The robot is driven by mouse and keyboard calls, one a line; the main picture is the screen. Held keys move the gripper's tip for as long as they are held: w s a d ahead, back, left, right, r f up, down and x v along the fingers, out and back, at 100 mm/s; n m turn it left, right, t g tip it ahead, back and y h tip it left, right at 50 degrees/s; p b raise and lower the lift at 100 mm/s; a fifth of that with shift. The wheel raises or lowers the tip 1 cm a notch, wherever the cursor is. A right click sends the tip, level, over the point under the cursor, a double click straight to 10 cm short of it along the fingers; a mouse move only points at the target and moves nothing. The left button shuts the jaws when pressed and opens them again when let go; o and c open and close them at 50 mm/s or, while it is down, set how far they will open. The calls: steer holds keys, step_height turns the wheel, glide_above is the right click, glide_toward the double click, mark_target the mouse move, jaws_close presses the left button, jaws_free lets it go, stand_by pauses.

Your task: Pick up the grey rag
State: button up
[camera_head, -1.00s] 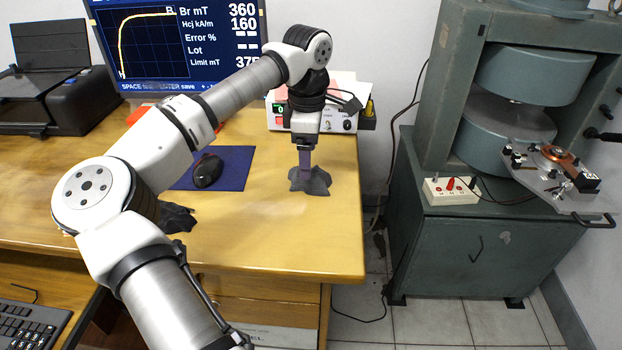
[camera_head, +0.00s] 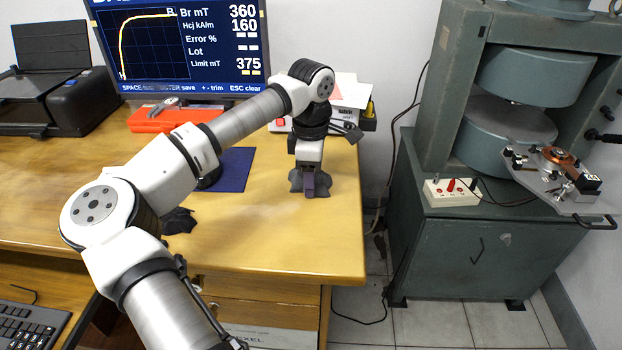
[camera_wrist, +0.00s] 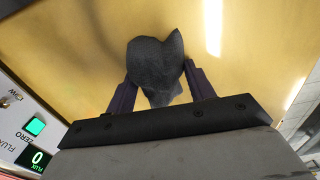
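The grey rag (camera_head: 295,182) lies crumpled on the wooden desk, near its right side. My gripper (camera_head: 309,190) points down at the rag and hides its middle in the head view. In the wrist view the rag (camera_wrist: 155,68) is a bunched dark grey lump between the two purple fingers of my gripper (camera_wrist: 160,78). The fingers stand wide apart, one on each side of the rag and close against its edges. I cannot tell whether they touch it. No firm squeeze on the rag shows.
A darker crumpled cloth (camera_head: 179,222) lies to the left, partly behind my arm. A blue mat (camera_head: 236,170), an orange case (camera_head: 160,121) and a monitor (camera_head: 190,45) are behind. A meter box (camera_wrist: 25,130) is close by in the wrist view. The front of the desk is clear.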

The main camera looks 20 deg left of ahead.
steer(key=shift+c, duration=1)
steer(key=shift+r, duration=0.15)
